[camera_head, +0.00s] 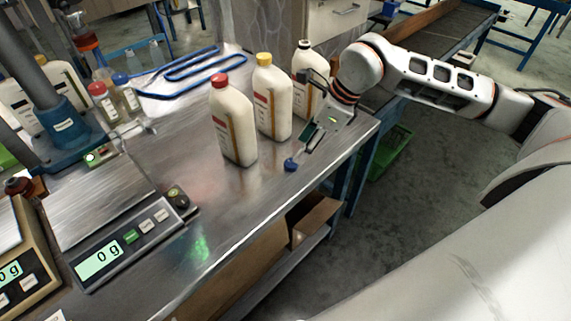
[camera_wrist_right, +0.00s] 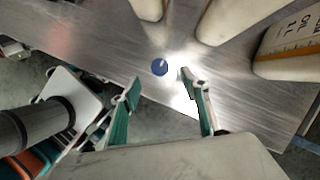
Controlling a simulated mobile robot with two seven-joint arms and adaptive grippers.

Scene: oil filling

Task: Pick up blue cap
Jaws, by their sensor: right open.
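The blue cap (camera_head: 291,164) lies on the metal table (camera_head: 185,130) near its front edge, in front of the bottles. It also shows in the right wrist view (camera_wrist_right: 159,67), just beyond the fingertips and between their lines. My right gripper (camera_head: 311,141) reaches down close to the cap from the right. In the wrist view its two fingers (camera_wrist_right: 160,80) are spread apart with nothing between them. My left gripper is not in view.
White bottles with a red cap (camera_head: 232,125) and a yellow cap (camera_head: 272,100) stand beside the cap; a third bottle (camera_head: 308,85) is partly behind my right arm. Scales (camera_head: 125,240) are at front left. A blue looped rod (camera_head: 185,75) lies at the back.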

